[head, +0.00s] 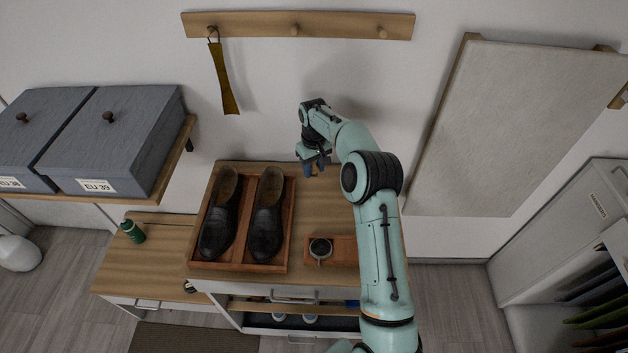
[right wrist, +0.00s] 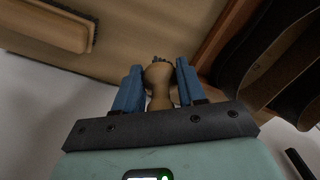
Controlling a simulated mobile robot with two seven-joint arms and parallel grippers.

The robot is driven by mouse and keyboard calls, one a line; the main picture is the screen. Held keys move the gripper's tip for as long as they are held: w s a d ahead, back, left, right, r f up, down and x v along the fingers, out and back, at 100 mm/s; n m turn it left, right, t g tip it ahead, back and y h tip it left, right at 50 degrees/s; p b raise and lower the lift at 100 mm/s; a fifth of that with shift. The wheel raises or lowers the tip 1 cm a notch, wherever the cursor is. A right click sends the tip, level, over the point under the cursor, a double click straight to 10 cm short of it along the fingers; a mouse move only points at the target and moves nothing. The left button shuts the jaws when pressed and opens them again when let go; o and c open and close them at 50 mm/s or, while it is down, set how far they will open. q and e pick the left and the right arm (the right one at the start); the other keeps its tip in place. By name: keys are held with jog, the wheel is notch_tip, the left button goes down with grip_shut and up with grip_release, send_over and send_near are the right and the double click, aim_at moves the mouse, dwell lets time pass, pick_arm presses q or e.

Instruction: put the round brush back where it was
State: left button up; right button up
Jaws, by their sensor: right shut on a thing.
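My right gripper (head: 314,168) is over the back of the wooden cabinet top, near the wall, to the right of the shoe tray. In the right wrist view its blue fingers (right wrist: 158,72) are shut on the round brush (right wrist: 159,98), a pale wooden piece with a rounded head and a narrower neck. Dark tips show at the brush's far end. In the head view the brush is too small or hidden to make out. I cannot tell whether it touches the cabinet top. My left gripper is not in view.
A wooden tray (head: 289,226) holds two black shoes. A small wooden tray (head: 345,251) with a dark round tin (head: 320,248) lies at the front. A wooden block brush with dark bristles (right wrist: 48,24) shows in the right wrist view. A shoehorn (head: 223,80) hangs above.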

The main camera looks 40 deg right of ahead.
aim_at(314, 187)
jog(key=shift+f, duration=3.2)
jog(key=shift+f, duration=0.15)
jog(key=o, duration=1)
jog(key=shift+o, duration=0.2)
notch_tip(314, 187, up, 12)
jog(key=shift+r, duration=0.15)
